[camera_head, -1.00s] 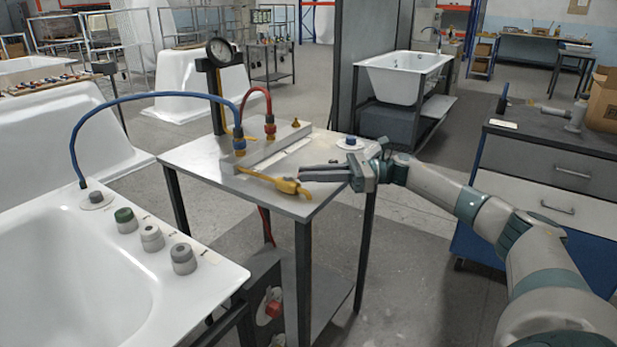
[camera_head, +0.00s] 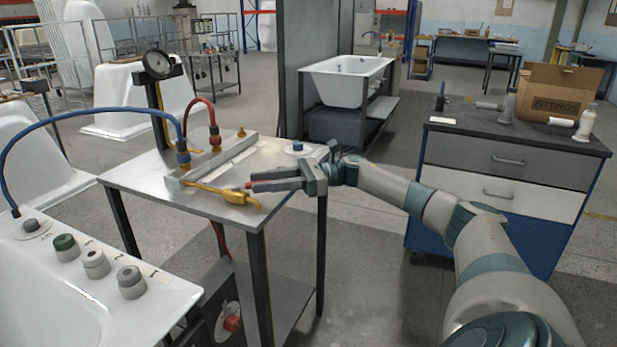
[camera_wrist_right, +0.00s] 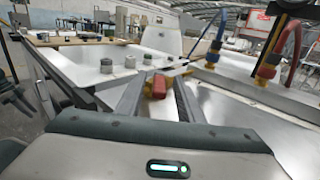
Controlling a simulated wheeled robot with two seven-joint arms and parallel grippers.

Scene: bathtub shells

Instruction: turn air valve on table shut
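The air valve (camera_head: 235,196) is yellow and sits at the front edge of the metal table (camera_head: 140,181), on the end of a yellow pipe from the manifold (camera_head: 200,172). A small red part shows by its right end. My right gripper (camera_head: 252,185) comes in from the right over the table corner, its fingertips beside the valve. In the right wrist view its fingers are apart, and the valve's red and yellow end (camera_wrist_right: 157,86) appears between them. I cannot tell whether they touch it. My left gripper is not in view.
A blue hose (camera_head: 90,113) and a red hose (camera_head: 198,101) rise from the manifold near a dial gauge (camera_head: 157,64). A white tub (camera_head: 85,300) with knobs stands at the left. A drawer cabinet (camera_head: 505,165) with a fittings box (camera_head: 560,95) stands at the right.

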